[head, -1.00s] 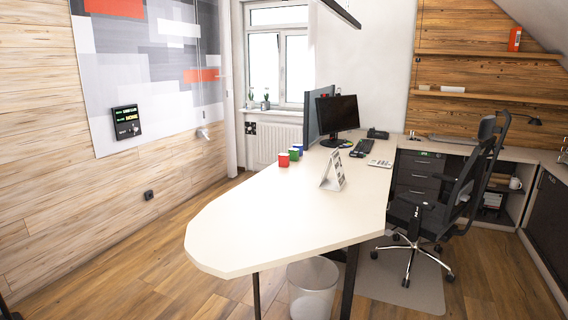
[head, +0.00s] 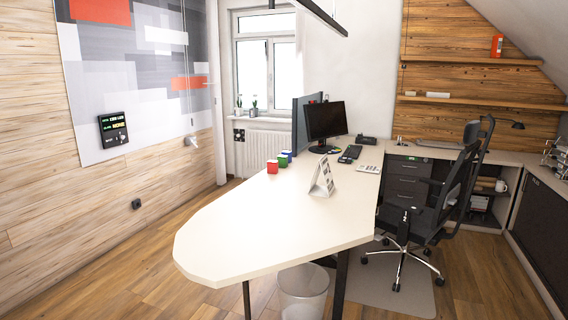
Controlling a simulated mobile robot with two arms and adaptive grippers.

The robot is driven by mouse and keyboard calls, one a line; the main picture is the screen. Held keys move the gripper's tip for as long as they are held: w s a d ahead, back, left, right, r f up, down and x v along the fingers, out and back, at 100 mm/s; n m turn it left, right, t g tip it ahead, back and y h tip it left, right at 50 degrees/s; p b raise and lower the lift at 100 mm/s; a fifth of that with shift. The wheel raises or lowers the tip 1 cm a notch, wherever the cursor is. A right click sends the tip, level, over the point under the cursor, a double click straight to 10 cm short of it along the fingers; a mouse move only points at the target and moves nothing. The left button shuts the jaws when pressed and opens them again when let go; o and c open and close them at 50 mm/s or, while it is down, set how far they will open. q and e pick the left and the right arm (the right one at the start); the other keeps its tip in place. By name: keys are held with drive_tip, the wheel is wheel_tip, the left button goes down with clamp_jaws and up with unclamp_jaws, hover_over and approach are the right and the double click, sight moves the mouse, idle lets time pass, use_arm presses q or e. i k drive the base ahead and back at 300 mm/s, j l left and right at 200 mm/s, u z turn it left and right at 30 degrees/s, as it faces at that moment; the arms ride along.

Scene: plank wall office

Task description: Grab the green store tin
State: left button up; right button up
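A small green tin (head: 283,160) stands on the white desk (head: 240,225), near its left edge and towards the far half. A red tin (head: 272,167) stands just in front and to the left of it. A blue tin (head: 287,154) stands just behind it, partly hidden. The three are close together; I cannot tell whether they touch. Neither of my grippers shows in the head view. The tins are well ahead of me, across the desk.
A tent-shaped card (head: 321,178) stands right of the tins. Monitors (head: 324,120), a keyboard and a phone are farther back. A bin (head: 302,291) stands under the desk and an office chair (head: 437,205) at its right. Floor is clear along the left wall.

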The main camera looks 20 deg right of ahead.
sight(283, 160)
drive_tip(key=i+u, duration=0.2)
drive_tip(key=i, duration=0.35)
drive_tip(key=i+u, duration=0.2)
drive_tip(key=i, duration=0.4)
drive_tip(key=i+l+u, duration=0.15)
drive_tip(key=i, duration=0.4)
drive_tip(key=i+j+u, duration=0.25)
drive_tip(key=i, duration=1.6)
drive_tip(key=l, duration=0.1)
